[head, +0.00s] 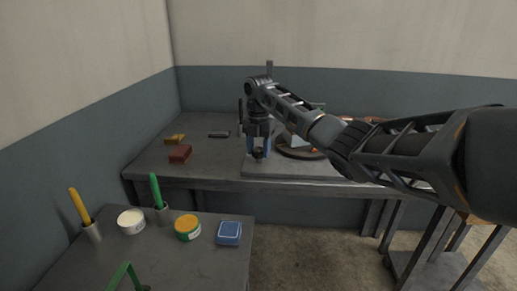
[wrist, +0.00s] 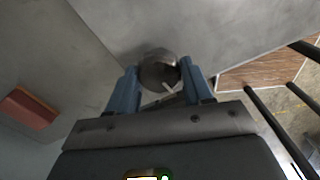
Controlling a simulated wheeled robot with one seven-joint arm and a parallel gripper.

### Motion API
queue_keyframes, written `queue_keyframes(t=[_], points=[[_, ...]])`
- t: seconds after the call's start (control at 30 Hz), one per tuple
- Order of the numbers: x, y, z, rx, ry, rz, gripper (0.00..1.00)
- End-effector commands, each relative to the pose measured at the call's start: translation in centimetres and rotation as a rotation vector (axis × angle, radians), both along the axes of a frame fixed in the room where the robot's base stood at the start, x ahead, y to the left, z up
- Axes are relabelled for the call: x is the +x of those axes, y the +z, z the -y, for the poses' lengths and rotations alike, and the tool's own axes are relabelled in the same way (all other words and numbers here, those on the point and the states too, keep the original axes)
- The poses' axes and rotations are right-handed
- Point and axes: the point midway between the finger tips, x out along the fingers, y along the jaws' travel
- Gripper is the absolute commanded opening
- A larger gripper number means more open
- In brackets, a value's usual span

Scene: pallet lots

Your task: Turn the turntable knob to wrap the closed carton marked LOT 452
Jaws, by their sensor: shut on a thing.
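My gripper (head: 258,147) points down at the front left of the wrapping station on the back bench. In the wrist view its blue fingers (wrist: 158,82) are shut on a round dark metal knob (wrist: 158,66), one finger on each side. A pale pointer mark shows on the knob's near side. The knob also shows low between the fingers in the head view (head: 259,154). The turntable (head: 296,153) is a dark disc just right of the gripper, largely hidden by my arm. A carton on it cannot be made out clearly, and no LOT 452 marking is readable.
A dark red block (head: 180,154), a yellow item (head: 174,139) and a black item (head: 219,134) lie on the bench left of the gripper. The nearer table holds a white tub (head: 131,221), a green-and-yellow tub (head: 187,227) and a blue box (head: 229,233).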

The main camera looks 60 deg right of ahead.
Motion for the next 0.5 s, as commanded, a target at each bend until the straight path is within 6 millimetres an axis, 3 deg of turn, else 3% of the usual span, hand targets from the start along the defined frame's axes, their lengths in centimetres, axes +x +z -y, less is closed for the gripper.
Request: queue_keyframes(t=[0.13, 0.17, 0.4, 0.5], points=[[0.03, -0.01, -0.06, 0.002, 0.0, 0.0, 0.2], [0.03, 0.0, -0.06, 0.002, 0.0, 0.0, 0.51], [0.02, 0.0, -0.03, 0.001, 0.0, 0.0, 0.74], [0.01, 0.0, -0.02, 0.0, -0.001, 0.0, 0.76]])
